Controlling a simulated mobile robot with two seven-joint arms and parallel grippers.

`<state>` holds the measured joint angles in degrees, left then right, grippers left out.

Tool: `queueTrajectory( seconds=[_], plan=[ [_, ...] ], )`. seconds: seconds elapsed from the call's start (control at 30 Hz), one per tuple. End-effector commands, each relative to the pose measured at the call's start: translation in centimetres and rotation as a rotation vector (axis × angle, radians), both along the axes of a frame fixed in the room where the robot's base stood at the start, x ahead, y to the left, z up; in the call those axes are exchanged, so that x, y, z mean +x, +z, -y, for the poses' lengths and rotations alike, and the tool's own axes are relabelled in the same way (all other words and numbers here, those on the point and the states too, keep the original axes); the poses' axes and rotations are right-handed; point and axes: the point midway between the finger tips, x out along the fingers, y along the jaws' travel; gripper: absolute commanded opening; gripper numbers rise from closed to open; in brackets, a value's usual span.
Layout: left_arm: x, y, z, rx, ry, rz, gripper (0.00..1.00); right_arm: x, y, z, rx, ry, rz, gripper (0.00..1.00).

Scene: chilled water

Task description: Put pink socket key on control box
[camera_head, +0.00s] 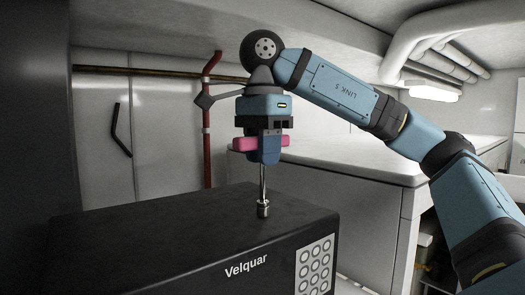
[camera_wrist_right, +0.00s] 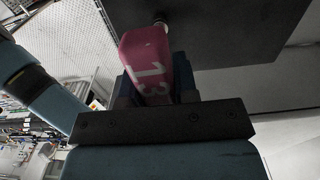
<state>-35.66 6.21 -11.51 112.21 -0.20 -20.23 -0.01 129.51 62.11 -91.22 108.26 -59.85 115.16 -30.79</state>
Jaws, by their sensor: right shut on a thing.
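The pink socket key has a pink handle (camera_head: 245,144) and a thin metal shaft with a socket end (camera_head: 263,208). My right gripper (camera_head: 268,152) is shut on the handle and holds the key upright, socket end down. The socket end is at the top of the black control box (camera_head: 170,230), which is marked "Velquar"; it looks touching or very close. In the right wrist view the pink handle (camera_wrist_right: 146,62) shows a white "13" between the fingers, with the dark box face (camera_wrist_right: 235,35) beyond it. My left gripper is not in view.
A white counter (camera_head: 360,165) stands behind and right of the box. A red vertical pipe (camera_head: 207,130) and a brown horizontal pipe (camera_head: 140,71) run along the back wall. A keypad (camera_head: 314,265) is on the box front. The box top left of the key is clear.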

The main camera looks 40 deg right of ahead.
Motion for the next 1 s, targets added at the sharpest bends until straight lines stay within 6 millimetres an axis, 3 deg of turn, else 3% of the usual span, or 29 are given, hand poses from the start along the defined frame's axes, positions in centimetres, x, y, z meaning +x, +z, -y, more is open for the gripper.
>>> queueTrajectory(
  seconds=[0.07, 0.1, 0.2, 0.63, 1.0],
  plan=[
    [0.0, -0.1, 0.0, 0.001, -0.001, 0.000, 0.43, 0.0, -0.3, 0.0, 0.000, 0.000, -0.001, 0.00],
    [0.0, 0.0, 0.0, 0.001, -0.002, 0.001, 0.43, 0.0, -0.3, 0.0, 0.000, 0.000, -0.001, 0.32],
    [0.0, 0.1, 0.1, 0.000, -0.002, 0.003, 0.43, 0.0, -0.2, 0.0, 0.000, 0.000, -0.001, 0.53],
    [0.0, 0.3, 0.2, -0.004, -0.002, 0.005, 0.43, 0.0, 0.7, 0.0, -0.001, 0.001, 0.002, 0.53],
    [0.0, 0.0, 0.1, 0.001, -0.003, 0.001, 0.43, 0.0, 5.7, -0.1, -0.002, -0.001, 0.005, 0.53]
  ],
)
